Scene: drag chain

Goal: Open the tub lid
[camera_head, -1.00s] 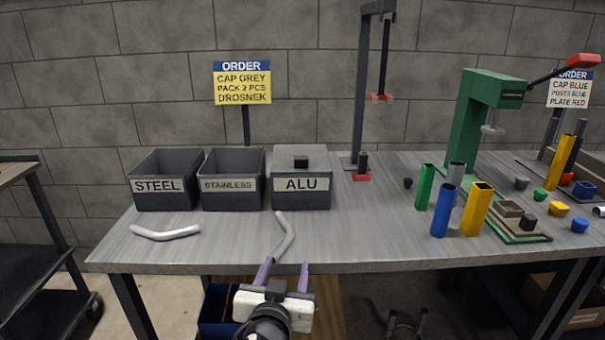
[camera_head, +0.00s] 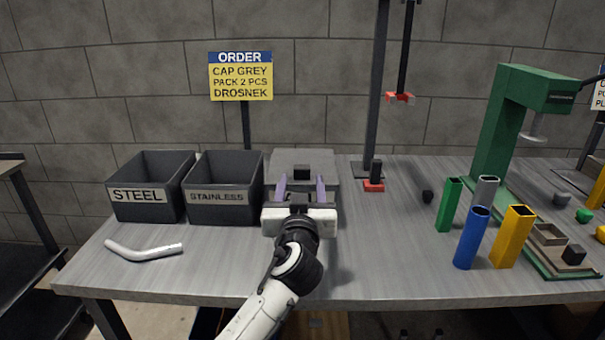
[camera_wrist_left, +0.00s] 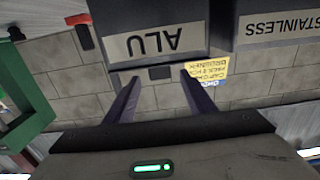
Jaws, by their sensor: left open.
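The ALU tub (camera_wrist_left: 195,32) is dark grey, with a flat grey lid (camera_head: 284,158) on top and a small black knob (camera_head: 301,173) on the lid. The lid lies closed. My left gripper (camera_head: 302,183) is open and empty in front of the tub, its two purple fingers pointing at the knob and partly covering the ALU label. In the left wrist view, which is upside down, the knob (camera_wrist_left: 159,72) shows between the fingertips. I cannot tell how far beyond them it is.
Open STEEL (camera_head: 148,207) and STAINLESS (camera_head: 224,208) tubs stand to the left. A bent pale tube (camera_head: 145,249) lies in front of them.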

